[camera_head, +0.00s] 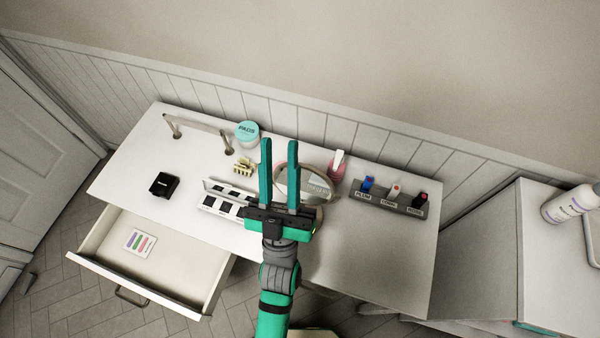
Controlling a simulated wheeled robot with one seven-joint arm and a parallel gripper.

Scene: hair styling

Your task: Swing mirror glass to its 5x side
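The round mirror (316,185) is near the middle of the white table, with a pale rim and a grey glass that carries small lettering too small to read. My gripper (279,143) covers its left part, and its stand is mostly hidden. The gripper has two long green fingers, apart and parallel, pointing toward the back wall. Nothing shows between them except the table and part of the mirror's left edge behind. I cannot tell whether a finger touches the mirror.
Left of the gripper lies an open palette (222,205). Behind stand a teal-lidded jar (247,134), a yellowish clip (243,167) and a pink bottle (337,166). A grey rack (390,199) is right; a black box (163,185) is left. An open drawer (190,297) juts out front.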

